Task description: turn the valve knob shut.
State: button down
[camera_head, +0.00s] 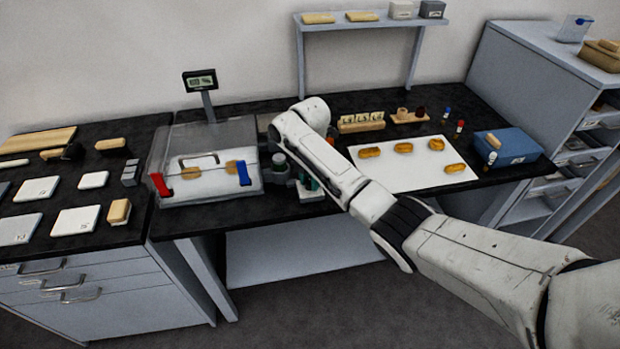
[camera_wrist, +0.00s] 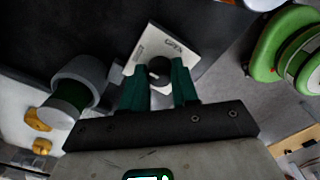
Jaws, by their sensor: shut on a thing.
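The valve knob (camera_wrist: 159,69) is a dark round knob with a pale mark, on a white block (camera_wrist: 150,45) with lettering that seems to read OPEN. My gripper (camera_wrist: 160,76) has green fingers, one on each side of the knob, and is shut on it. In the head view, the white block (camera_head: 311,194) sits near the front edge of the black bench, right of the clear cabinet. My gripper (camera_head: 308,182) is over it there, partly hidden by my arm. The knob itself is too hidden to make out in that view.
The clear cabinet (camera_head: 207,140) with red and blue handles stands close on the left. Round grey-green parts (camera_head: 279,163) stand beside my gripper. A white mat (camera_head: 415,164) with several golden pieces and a blue box (camera_head: 506,147) lie to the right.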

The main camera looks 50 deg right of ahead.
jog(key=shift+w+r+n, duration=0.1)
jog(key=shift+n, duration=0.2)
jog(key=c, duration=0.8)
grip_release()
jog(key=shift+c, duration=0.2)
notch_tip(320, 180, up, 11)
jog(key=shift+b, duration=0.45)
jog(key=shift+f, duration=0.25)
